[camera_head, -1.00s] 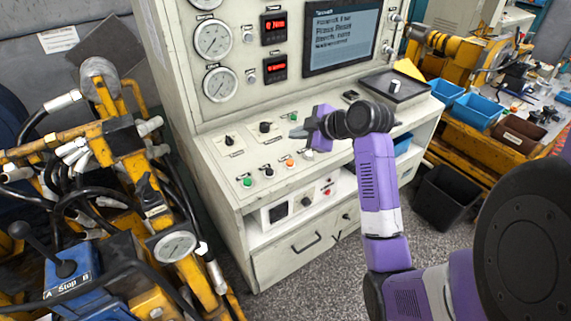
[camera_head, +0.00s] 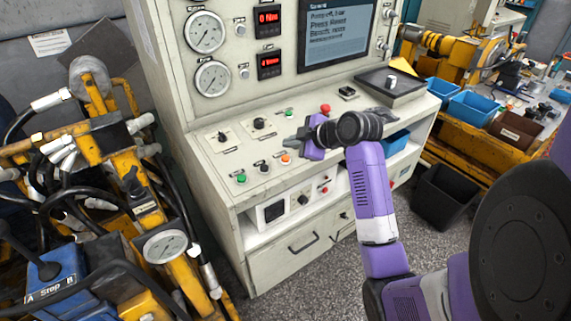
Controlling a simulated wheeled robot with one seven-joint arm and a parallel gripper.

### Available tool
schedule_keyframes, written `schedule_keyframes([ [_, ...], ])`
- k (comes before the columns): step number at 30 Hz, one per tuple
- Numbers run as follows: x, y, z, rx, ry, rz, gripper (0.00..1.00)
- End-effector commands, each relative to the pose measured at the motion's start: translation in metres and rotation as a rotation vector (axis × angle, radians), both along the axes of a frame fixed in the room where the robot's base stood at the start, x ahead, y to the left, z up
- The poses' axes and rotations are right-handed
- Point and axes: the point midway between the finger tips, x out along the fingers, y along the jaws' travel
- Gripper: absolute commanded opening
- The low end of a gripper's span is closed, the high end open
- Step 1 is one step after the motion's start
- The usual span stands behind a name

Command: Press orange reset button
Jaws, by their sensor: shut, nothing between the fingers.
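The orange reset button (camera_head: 286,158) is a small round button on the sloped front panel of the white console (camera_head: 215,170). It is in the row near the panel's front edge, right of a black button (camera_head: 264,167) and a green button (camera_head: 241,179). My gripper (camera_head: 290,141) is shut and empty. Its tips point left and appear just above the orange button in the picture, seemingly apart from it. The exact height over the panel cannot be told.
A red mushroom button (camera_head: 325,109) and a second green button (camera_head: 289,113) sit behind my gripper. Black knobs (camera_head: 259,124) are to the left. A screen (camera_head: 336,32) and gauges (camera_head: 212,78) rise behind. A yellow hydraulic rig (camera_head: 105,140) stands left.

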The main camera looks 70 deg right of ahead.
Motion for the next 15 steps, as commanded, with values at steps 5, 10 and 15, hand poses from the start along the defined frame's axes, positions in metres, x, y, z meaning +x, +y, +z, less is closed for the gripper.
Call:
schedule_keyframes([
  [5,0.003,-0.001,-0.024,0.001,0.001,0.002,0.0],
  [10,0.004,-0.002,-0.029,0.001,0.001,0.002,0.0],
  [15,0.004,-0.002,-0.028,0.0,0.001,0.001,0.0],
])
